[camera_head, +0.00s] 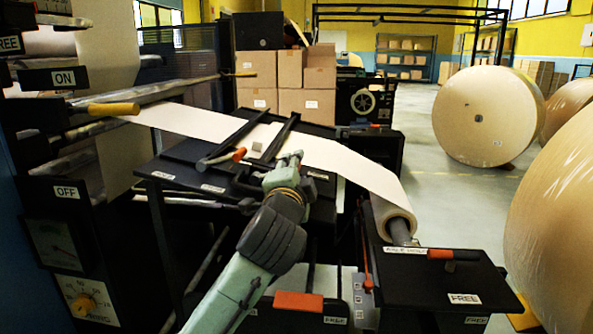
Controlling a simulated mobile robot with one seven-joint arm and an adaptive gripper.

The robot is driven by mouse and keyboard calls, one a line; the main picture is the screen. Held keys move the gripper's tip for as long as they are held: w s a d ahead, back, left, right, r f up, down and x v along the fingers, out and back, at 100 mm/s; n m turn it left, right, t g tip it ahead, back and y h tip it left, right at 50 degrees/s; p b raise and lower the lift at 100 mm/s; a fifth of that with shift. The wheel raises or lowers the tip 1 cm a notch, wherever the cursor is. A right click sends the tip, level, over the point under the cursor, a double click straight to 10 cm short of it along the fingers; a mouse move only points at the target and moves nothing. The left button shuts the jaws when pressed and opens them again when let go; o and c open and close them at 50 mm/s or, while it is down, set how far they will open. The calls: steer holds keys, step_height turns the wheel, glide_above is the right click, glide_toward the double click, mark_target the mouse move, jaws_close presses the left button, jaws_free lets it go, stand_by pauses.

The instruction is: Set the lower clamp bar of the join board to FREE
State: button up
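The join board (318,190) is a black sloped table at mid-picture, with a pale paper web (330,154) across it. Two dark clamp bars cross the web: a left one (240,132) with a red-orange handle (239,154) at its near end, and a right one (286,130). I cannot tell for certain which is the lower bar. My gripper (290,158) is over the board near the right bar, right of the red-orange handle. Its fingers are small, and my wrist hides part of the board and the right bar's near end. Small white labels on the board (213,188) are unreadable.
A paper roll (392,222) and a black panel (440,280) marked FREE, with a red handle (440,254), are at right. An orange block (298,301) is at the bottom. Large kraft rolls (487,115) stand on open floor.

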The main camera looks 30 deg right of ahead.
steer(key=v, duration=0.7)
stand_by(0.3)
